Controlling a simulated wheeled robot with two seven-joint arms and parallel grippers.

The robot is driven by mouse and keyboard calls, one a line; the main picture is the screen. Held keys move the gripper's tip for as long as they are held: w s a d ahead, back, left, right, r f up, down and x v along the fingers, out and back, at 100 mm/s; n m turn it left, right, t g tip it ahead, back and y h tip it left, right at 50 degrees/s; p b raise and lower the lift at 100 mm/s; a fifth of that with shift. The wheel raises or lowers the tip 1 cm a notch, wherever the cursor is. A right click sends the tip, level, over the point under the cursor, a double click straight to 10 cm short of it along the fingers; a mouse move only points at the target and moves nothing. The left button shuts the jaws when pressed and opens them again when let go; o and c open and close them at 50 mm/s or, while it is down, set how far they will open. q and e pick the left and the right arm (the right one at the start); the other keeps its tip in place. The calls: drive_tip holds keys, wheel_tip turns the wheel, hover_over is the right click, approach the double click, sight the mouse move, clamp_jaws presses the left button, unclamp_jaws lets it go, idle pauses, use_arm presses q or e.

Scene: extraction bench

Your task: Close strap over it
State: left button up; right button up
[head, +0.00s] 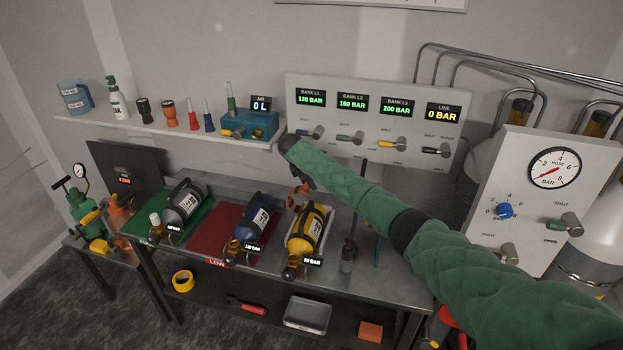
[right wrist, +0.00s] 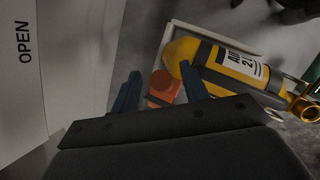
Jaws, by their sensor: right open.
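A yellow cylinder (head: 304,232) lies in a pale cradle (head: 329,222) on the bench; its gauge tag seems to read 50 BAR. In the right wrist view the cylinder (right wrist: 228,68) lies to the right, with the cradle's pale rim (right wrist: 207,34) along its far side. An orange piece (head: 295,197), perhaps the strap's end, is at the cylinder's rear end. My right gripper (right wrist: 160,72) is open. Its blue fingers stand either side of the orange piece (right wrist: 163,86); I cannot tell whether they touch it. No strap shows across the cylinder. My left gripper is not in view.
A grey cylinder (head: 183,203) lies on a green mat and a blue one (head: 253,222) on a red mat (head: 205,236), left of the yellow one. A valve panel (head: 375,120) stands behind. A dark upright tool (head: 349,245) stands right of the cradle.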

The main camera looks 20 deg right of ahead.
drive_tip(key=shift+d+f, duration=0.1)
drive_tip(key=shift+f, duration=0.45)
drive_tip(key=shift+f, duration=0.15)
drive_tip(key=shift+c, duration=0.3)
clamp_jaws()
drive_tip(key=shift+s+d+f+y, duration=0.2)
drive_tip(key=shift+s+d+y, duration=0.1)
drive_tip(key=shift+d, duration=0.2)
drive_tip(key=s+d+f+m+t+y+b, duration=0.1)
drive_tip(key=s+d+f+t+y+b, duration=0.2)
drive_tip(key=s+d+f+t+y, duration=0.1)
drive_tip(key=shift+d+f+y, duration=0.5)
drive_tip(key=shift+d+f, duration=0.15)
drive_tip(key=shift+d, duration=0.4)
